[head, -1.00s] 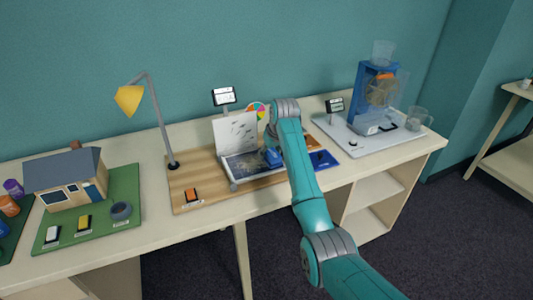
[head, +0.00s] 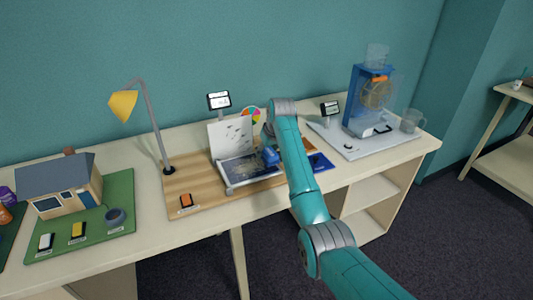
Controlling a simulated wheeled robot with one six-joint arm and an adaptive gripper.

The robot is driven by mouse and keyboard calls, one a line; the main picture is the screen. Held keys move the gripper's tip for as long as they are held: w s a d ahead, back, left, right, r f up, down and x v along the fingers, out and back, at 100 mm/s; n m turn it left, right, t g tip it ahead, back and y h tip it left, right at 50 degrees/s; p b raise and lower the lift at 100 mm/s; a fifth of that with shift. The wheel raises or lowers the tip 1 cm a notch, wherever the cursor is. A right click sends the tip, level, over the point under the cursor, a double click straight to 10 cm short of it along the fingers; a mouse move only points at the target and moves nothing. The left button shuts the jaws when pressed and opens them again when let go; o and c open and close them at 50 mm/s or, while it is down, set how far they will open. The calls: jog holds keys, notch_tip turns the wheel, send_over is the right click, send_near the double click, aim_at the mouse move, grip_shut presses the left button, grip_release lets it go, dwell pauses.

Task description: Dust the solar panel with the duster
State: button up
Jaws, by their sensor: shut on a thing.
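The solar panel (head: 245,170) is a dark, flat panel with a pale frame, lying on a wooden board. Pale specks like dust show on its surface. A blue thing (head: 271,155), which looks like the duster, is at the right part of the panel, beside the end of my arm. My gripper is mostly hidden behind my own teal arm, so its fingers and its hold on the duster do not show clearly. I cannot tell whether the duster touches the panel.
A yellow lamp (head: 123,104) stands left of the panel. A white upright card (head: 231,137) is behind it. An orange switch (head: 186,201) is on the board's front left. A house model (head: 60,184) is far left; a blue machine (head: 367,100) stands right.

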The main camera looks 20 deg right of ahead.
aim_at(251, 158)
jog(key=shift+s+a+f, duration=0.3)
jog(key=shift+s+a, duration=0.05)
jog(key=shift+a, duration=0.35)
jog(key=shift+a+r, duration=0.15)
jog(key=shift+a, duration=0.95)
jog(key=shift+a+r, duration=0.15)
jog(key=shift+a, duration=0.95)
jog(key=shift+a+f, duration=0.2)
jog(key=shift+a, duration=1.45)
jog(key=shift+a+f, duration=0.15)
jog(key=shift+a, duration=1.45)
jog(key=shift+a+r, duration=0.1)
jog(key=shift+a, duration=1.45)
jog(key=shift+o, duration=0.3)
jog(key=shift+w+a+r, duration=0.1)
jog(key=shift+w+r, duration=0.1)
jog(key=shift+w, duration=0.2)
jog(key=shift+w+a, duration=0.2)
jog(key=shift+w, duration=0.25)
jog(key=shift+c, duration=0.3)
jog(key=shift+d+f, duration=0.1)
jog(key=shift+d, duration=5.1)
jog(key=shift+d, duration=1.6)
jog(key=shift+d, duration=1.5)
